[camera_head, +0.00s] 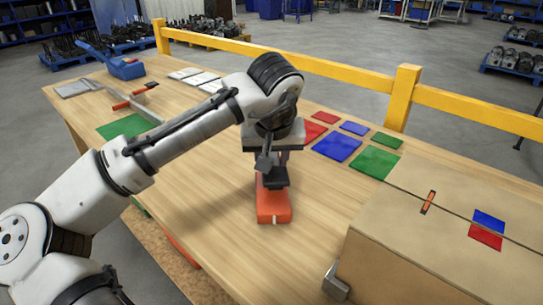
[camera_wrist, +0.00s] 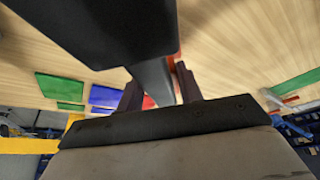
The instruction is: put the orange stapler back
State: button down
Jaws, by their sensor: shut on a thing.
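The orange stapler (camera_head: 273,206) has an orange base and a dark upper part. In the head view it is below my gripper (camera_head: 272,158), over the near middle of the wooden table. My gripper is shut on it, on its dark upper part as far as I can see. I cannot tell whether the base touches the table or hangs just above it. In the wrist view the stapler's dark part (camera_wrist: 152,75) fills the top middle and passes between the fingers of my gripper (camera_wrist: 160,88). Much of the stapler is hidden there.
Red, blue (camera_head: 337,147) and green (camera_head: 374,162) flat squares lie right of my gripper. A cardboard-coloured box (camera_head: 420,255) stands at right, with a small orange-and-black item (camera_head: 427,202) on top. A yellow rail (camera_head: 300,63) runs behind. A blue tool (camera_head: 122,66) is at far left.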

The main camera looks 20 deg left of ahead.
jog(key=shift+r, duration=0.1)
jog(key=c, duration=0.9)
grip_release()
jog(key=v, duration=1.2)
jog(key=shift+s, duration=0.1)
jog(key=shift+d, duration=0.1)
